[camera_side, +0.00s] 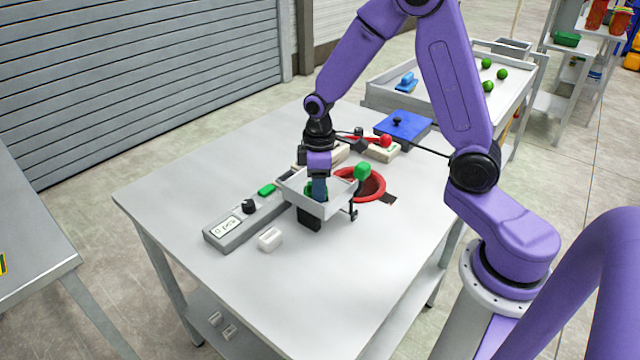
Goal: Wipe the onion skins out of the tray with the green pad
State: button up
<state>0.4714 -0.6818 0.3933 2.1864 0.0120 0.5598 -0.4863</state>
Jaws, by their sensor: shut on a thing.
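The tray (329,210) is a small pale open box near the middle of the table, raised on a dark support. My gripper (319,190) reaches straight down into it. It is shut on the green pad (309,187), of which only a little green shows beside the fingers, low in the tray. The near wall and my fingers hide much of the tray floor. I cannot make out any onion skins at this size, nor whether the pad touches the floor.
A grey control box (228,230) and white block (270,239) stand left and in front. A blue box (404,125) stands behind. The table's front is clear.

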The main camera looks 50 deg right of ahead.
aim_at(331, 188)
jog(key=shift+s+d+f, duration=0.1)
jog(key=shift+d, duration=1.05)
jog(key=shift+d+f, duration=0.1)
jog(key=shift+d, duration=1.05)
jog(key=shift+a+r, duration=0.15)
jog(key=shift+a, duration=2.35)
jog(key=shift+w+r, duration=0.1)
jog(key=shift+w, duration=0.95)
jog(key=shift+d, duration=2.45)
jog(key=shift+a, duration=2.4)
jog(key=shift+s+d+f, duration=0.1)
jog(key=shift+d+f, duration=0.1)
jog(key=shift+d, duration=1.05)
jog(key=shift+d+f, duration=0.15)
jog(key=shift+d, duration=1.1)
jog(key=shift+c, duration=0.4)
jog(key=shift+r, duration=0.1)
